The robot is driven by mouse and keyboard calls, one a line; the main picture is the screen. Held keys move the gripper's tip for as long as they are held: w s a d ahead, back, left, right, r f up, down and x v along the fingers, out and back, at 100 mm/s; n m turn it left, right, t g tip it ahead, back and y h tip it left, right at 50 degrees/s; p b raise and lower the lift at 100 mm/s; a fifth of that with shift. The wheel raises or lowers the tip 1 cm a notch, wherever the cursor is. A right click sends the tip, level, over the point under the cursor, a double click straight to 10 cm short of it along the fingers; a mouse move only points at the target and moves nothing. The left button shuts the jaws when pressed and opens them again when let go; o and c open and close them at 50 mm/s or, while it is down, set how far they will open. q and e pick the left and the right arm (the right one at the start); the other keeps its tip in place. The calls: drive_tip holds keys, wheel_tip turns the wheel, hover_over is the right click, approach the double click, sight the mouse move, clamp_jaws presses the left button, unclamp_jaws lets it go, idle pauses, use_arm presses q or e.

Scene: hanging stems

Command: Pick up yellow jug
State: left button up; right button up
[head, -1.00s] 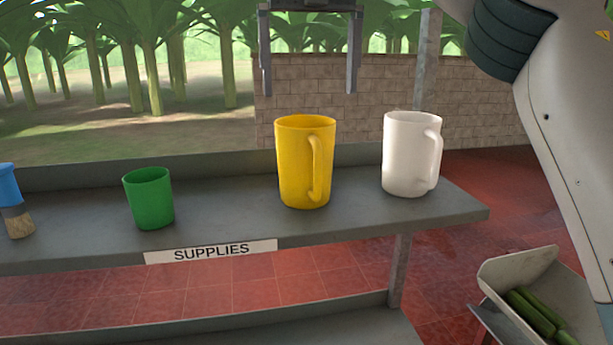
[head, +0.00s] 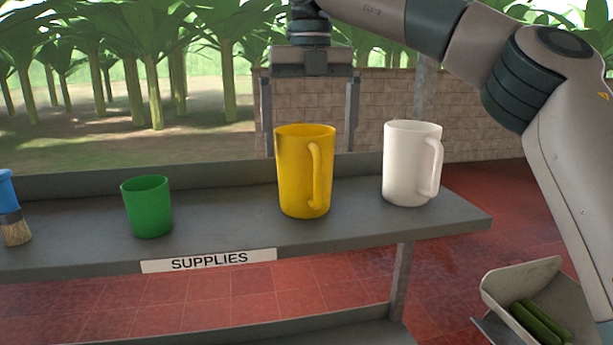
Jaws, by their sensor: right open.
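The yellow jug (head: 295,172) stands upright on the grey shelf (head: 230,215), its handle facing right and toward me. My right gripper (head: 309,153) is open and points down, with its palm above the jug. One finger shows on the left of the jug and one on the right, with gaps between. The fingertips appear around the upper part of the jug; their exact depth relative to it is hard to tell. Nothing is between the fingers that they touch. My left gripper is not in view.
A white jug (head: 405,165) stands close on the right of the yellow one. A green cup (head: 147,207) and a blue-handled brush (head: 12,215) stand to the left. A label reads SUPPLIES (head: 208,261). A bin with green stems (head: 520,280) is at lower right.

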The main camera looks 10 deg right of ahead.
sight(307, 162)
drive_tip(key=shift+w+a+f+p, duration=0.1)
drive_tip(key=shift+a+f+p, duration=0.05)
drive_tip(key=shift+f+p, duration=0.7)
wheel_tip(307, 162, down, 2)
drive_tip(key=shift+w+a+p, duration=0.1)
drive_tip(key=shift+p, duration=0.45)
drive_tip(key=shift+f, duration=0.75)
drive_tip(key=c, duration=1.2)
drive_tip(key=shift+o, duration=0.2)
drive_tip(key=shift+r, duration=0.15)
